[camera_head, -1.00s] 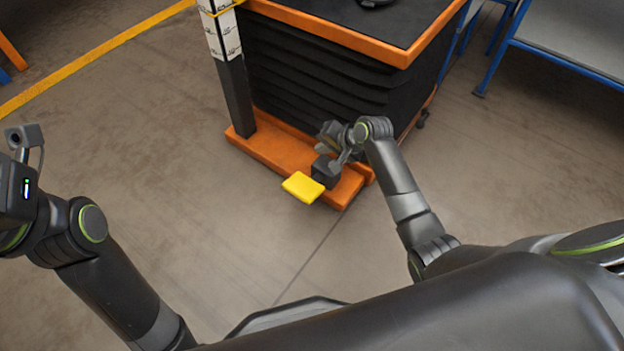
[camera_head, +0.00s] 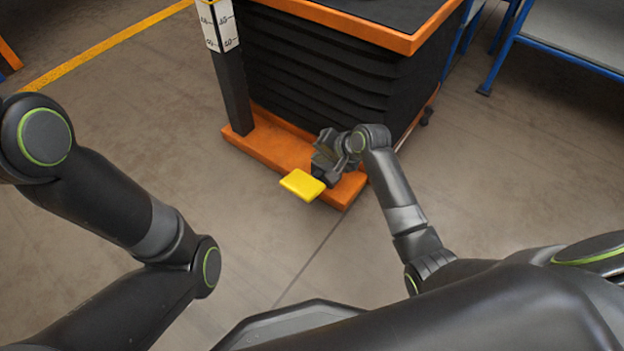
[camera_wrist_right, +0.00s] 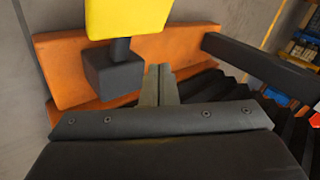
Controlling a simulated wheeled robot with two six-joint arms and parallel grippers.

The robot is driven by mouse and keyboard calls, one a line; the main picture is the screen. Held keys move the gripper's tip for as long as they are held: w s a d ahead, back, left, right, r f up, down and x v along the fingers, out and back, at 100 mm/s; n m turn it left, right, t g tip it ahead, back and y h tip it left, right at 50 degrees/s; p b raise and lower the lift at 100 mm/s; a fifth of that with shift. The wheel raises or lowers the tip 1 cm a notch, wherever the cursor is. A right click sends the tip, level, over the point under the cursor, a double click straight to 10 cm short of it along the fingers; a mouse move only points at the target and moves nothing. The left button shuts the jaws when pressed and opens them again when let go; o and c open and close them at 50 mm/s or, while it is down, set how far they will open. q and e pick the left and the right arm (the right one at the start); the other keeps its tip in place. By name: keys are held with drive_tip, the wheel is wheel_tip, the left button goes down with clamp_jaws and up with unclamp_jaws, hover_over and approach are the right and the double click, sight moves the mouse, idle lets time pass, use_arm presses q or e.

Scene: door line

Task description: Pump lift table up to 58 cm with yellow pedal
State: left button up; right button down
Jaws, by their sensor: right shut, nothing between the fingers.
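The lift table has a black top with an orange rim (camera_head: 408,45), black bellows (camera_head: 310,75) and an orange base (camera_head: 265,145). The yellow pedal (camera_head: 302,185) sticks out from the front of the base; it also shows in the right wrist view (camera_wrist_right: 125,15), joined to a dark block (camera_wrist_right: 112,75). My right gripper (camera_head: 322,165) is close behind the pedal, above the base. In the wrist view its fingers (camera_wrist_right: 159,84) are together and empty, beside the block. Whether they touch the pedal cannot be told. My left arm is at the left; its gripper is out of view.
A post with a white printed scale (camera_head: 219,25) stands at the table's left corner; I cannot read the height surely. A blue-framed bench (camera_head: 575,35) stands at the upper right. A yellow floor line (camera_head: 100,50) runs at the upper left. The floor in front is clear.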

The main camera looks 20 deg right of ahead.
sight(308, 182)
drive_tip(key=shift+s+a+f, duration=0.15)
drive_tip(key=shift+a+f, duration=0.05)
drive_tip(key=shift+f, duration=0.35)
drive_tip(key=shift+s+a+f, duration=0.1)
drive_tip(key=shift+a+f, duration=0.05)
drive_tip(key=shift+f, duration=0.25)
drive_tip(key=shift+s+a+f, duration=0.1)
drive_tip(key=shift+f, duration=0.3)
idle(0.9)
drive_tip(key=shift+s+a+f+p, duration=0.1)
drive_tip(key=shift+a+f+p, duration=0.05)
drive_tip(key=shift+f+p, duration=0.3)
